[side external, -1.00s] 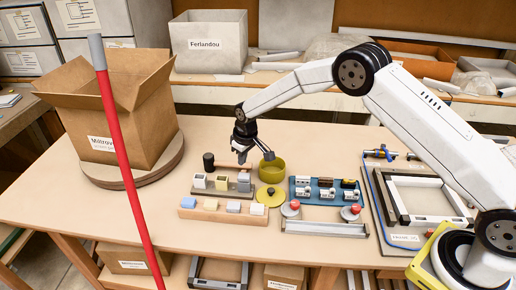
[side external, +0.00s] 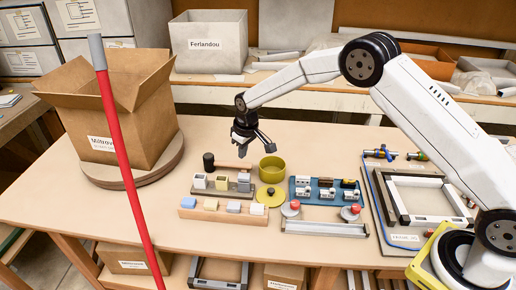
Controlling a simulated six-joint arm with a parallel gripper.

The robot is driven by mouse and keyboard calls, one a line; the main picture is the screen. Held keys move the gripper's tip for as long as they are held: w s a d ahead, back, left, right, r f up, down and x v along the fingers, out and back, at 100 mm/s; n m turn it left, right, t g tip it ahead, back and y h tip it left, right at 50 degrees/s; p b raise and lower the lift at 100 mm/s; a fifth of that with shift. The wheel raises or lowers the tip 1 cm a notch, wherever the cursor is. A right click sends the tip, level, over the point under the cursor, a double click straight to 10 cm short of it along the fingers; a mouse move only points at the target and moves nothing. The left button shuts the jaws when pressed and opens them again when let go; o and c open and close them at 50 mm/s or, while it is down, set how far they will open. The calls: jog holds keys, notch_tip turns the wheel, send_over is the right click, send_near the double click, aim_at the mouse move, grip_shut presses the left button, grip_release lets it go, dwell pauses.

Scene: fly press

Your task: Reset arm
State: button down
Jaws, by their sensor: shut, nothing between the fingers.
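My gripper (side external: 254,147) hangs over the middle of the table, pointing down. It is shut and empty. It is just above and behind a row of small blocks in a holder (side external: 222,185), left of a yellow-green round bowl (side external: 272,168). A mallet (side external: 228,163) with a dark head and wooden handle lies below it. Whether the fingertips touch anything cannot be told, but they look clear of the parts.
A second block row (side external: 224,207) lies in front. A blue tray with small parts (side external: 325,190) and a grey bar with red knobs (side external: 325,228) are to the right. An open cardboard box (side external: 110,115) stands left. A red pole (side external: 122,165) crosses the foreground.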

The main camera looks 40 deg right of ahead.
jog(key=s+d+r+m, duration=0.1)
jog(key=s+d+r, duration=0.1)
jog(key=s, duration=0.8)
jog(key=s+d+r+m, duration=0.1)
jog(key=s+d+r, duration=0.1)
jog(key=s, duration=0.8)
jog(key=s+d+r+m, duration=0.1)
jog(key=s+r, duration=0.3)
jog(key=s, duration=0.7)
jog(key=shift+d+r+t, duration=0.3)
jog(key=shift+d+t, duration=0.1)
jog(key=shift+d, duration=0.2)
